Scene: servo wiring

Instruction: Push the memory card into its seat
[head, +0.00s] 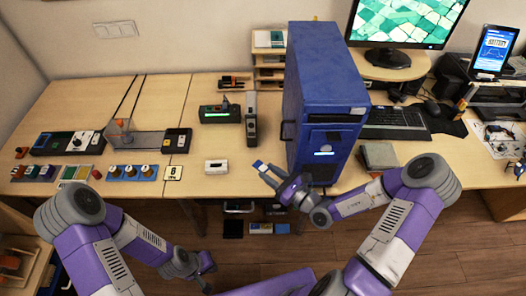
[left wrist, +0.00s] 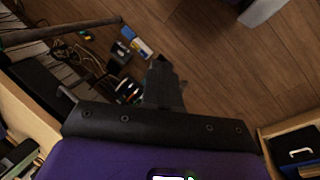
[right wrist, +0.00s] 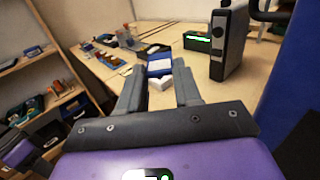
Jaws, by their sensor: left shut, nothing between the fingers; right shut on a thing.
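My right gripper (head: 268,173) is shut on a small blue memory card with a pale label (head: 259,165). It holds the card out near the table's front edge, left of the blue computer tower. The card also shows between the fingertips in the right wrist view (right wrist: 159,66). A small white box with a dark mark (head: 216,167) lies on the table left of the card, apart from it in the head view. I cannot tell which thing is the card's seat. My left gripper (head: 207,284) is low in front of the table; its fingers are together and empty in the left wrist view (left wrist: 163,75).
The blue computer tower (head: 322,95) stands just right of my right gripper. A dark device with a green light (head: 220,113) and an upright grey device (head: 251,125) stand behind. Several small modules crowd the table's left. Cables and boxes (head: 259,228) lie under the table.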

